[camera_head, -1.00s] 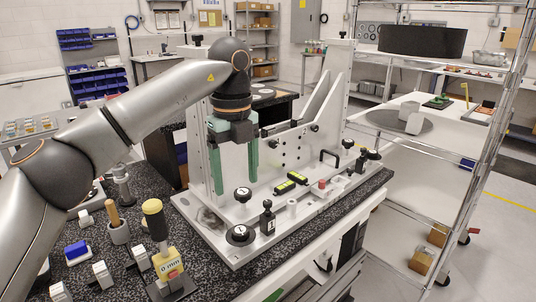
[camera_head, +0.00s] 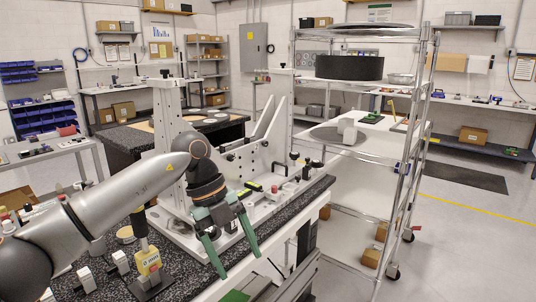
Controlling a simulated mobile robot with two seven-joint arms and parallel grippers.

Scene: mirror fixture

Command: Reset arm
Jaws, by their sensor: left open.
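My left gripper (camera_head: 231,252) has green fingers. It is open and empty, with the fingers spread apart and pointing down and to the right. It hangs in front of the metal mirror fixture (camera_head: 160,112), over the front edge of the dark speckled table in the picture. My left arm (camera_head: 110,203) comes in from the left and hides part of the table and of the fixture's base. My right arm and gripper are not in view.
A yellow-based tool (camera_head: 148,262) with a black handle stands on the speckled table (camera_head: 195,283) left of the gripper. White blocks (camera_head: 121,263) stand beside it. A wire shelf cart (camera_head: 405,190) with a black ring (camera_head: 349,67) stands right. The floor (camera_head: 470,245) at right is clear.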

